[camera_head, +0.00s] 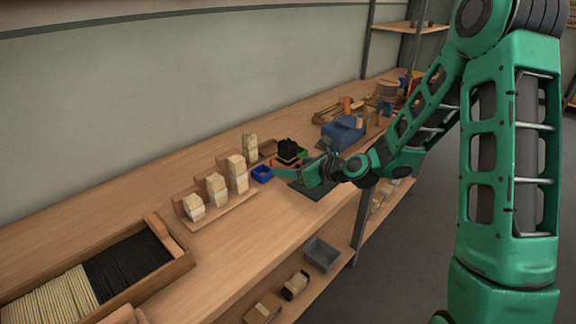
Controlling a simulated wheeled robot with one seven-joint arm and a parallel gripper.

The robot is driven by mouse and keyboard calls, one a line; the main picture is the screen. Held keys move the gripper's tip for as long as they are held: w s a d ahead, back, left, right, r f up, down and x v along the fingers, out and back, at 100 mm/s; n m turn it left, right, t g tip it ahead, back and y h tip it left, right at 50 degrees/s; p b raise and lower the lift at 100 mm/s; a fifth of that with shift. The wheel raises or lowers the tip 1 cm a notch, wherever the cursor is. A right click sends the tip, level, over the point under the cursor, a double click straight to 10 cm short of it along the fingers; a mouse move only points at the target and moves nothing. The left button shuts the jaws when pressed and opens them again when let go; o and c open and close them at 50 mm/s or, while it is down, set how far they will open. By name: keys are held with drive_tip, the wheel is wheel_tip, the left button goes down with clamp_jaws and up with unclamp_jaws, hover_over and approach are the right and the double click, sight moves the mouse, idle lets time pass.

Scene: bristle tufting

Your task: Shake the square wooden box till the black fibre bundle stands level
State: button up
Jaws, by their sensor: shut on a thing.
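The black fibre bundle (288,147) stands in a small wooden box (287,161) toward the middle of the bench. Its top looks uneven, but it is too small to judge how level it is. My gripper (284,171) reaches in from the right and is shut on the box at its near side. The fingers and the wrist hide part of the box's lower front. I cannot tell whether the box touches the bench or is held just above it.
A dark mat (314,188) lies under my wrist. A rack (222,214) with pale bundles and a long tray (187,262) of fibres stand further left. A blue machine (343,132) is behind right.

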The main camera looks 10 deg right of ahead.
drive_tip(key=shift+f, duration=0.45)
drive_tip(key=shift+r, duration=1.55)
